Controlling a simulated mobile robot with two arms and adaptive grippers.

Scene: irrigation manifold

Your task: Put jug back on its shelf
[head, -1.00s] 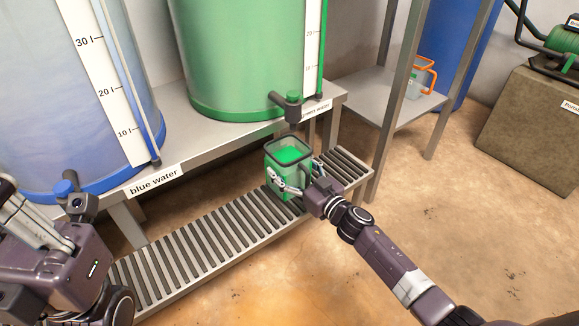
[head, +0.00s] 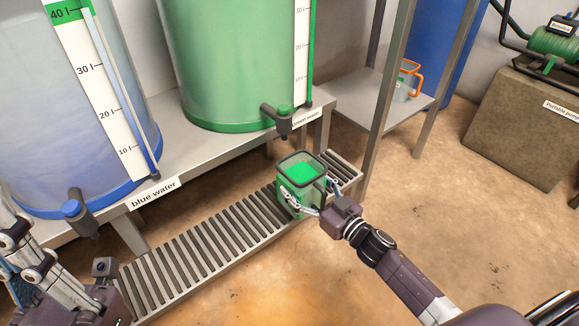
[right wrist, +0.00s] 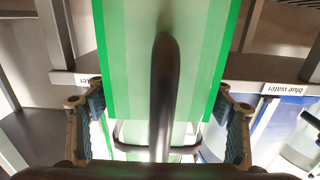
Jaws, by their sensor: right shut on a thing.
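A clear square jug (head: 288,208) with a dark rim holds green liquid. It stands out from the green tank's tap (head: 283,117), over the slatted grate, and looks upright. My right gripper (head: 313,198) is shut on the jug, fingers on either side of it. In the right wrist view the jug's dark handle (right wrist: 165,95) runs between the fingers. My left gripper (head: 35,262) is at the lower left, partly cut off by the frame; its jaws are unclear. A metal shelf (head: 372,105) stands at the back right.
A jug with an orange handle (head: 411,68) stands on that shelf, behind a metal post (head: 384,85). The blue-water tank (head: 60,130) and green tank (head: 225,65) stand on a bench above the grate (head: 215,235). A pump block (head: 520,125) is at right. Floor in front is clear.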

